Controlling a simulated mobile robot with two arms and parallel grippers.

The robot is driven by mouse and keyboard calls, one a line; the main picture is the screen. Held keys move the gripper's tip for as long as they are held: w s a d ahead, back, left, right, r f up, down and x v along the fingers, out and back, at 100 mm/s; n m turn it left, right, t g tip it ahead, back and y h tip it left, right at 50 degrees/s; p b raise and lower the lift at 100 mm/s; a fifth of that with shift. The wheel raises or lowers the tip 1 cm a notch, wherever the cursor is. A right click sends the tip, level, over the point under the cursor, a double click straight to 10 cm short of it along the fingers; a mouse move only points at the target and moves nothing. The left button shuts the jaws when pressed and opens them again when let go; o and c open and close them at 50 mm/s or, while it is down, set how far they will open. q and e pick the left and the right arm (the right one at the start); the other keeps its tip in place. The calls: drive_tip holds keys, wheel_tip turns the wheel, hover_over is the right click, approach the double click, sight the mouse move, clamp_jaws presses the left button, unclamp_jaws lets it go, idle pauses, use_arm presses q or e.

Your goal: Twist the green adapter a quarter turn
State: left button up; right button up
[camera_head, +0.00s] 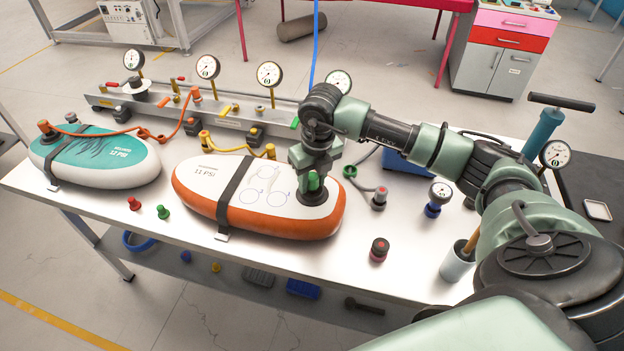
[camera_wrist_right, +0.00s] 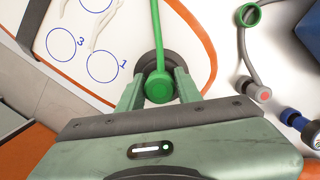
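The green adapter (camera_head: 314,183) stands upright in the dark round valve at the right end of the orange-rimmed board (camera_head: 240,195). In the right wrist view the adapter (camera_wrist_right: 159,87) sits between the two fingers, with a green strip or hose running up from it. My right gripper (camera_head: 314,172) points down over the adapter. Its fingers (camera_wrist_right: 159,90) appear to touch it on both sides, though the contact is partly hidden. My left gripper is in neither view.
A teal board (camera_head: 100,160) lies at the left. A gauge manifold (camera_head: 190,108) runs along the back. Red (camera_head: 134,203) and green (camera_head: 162,211) plugs, a red-topped cap (camera_head: 379,250), a blue-based gauge (camera_head: 437,198) and a cup (camera_head: 457,264) stand nearby. The table's front middle is clear.

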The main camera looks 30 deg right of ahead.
drive_tip(key=shift+o, duration=1.2)
drive_tip(key=shift+r, duration=0.1)
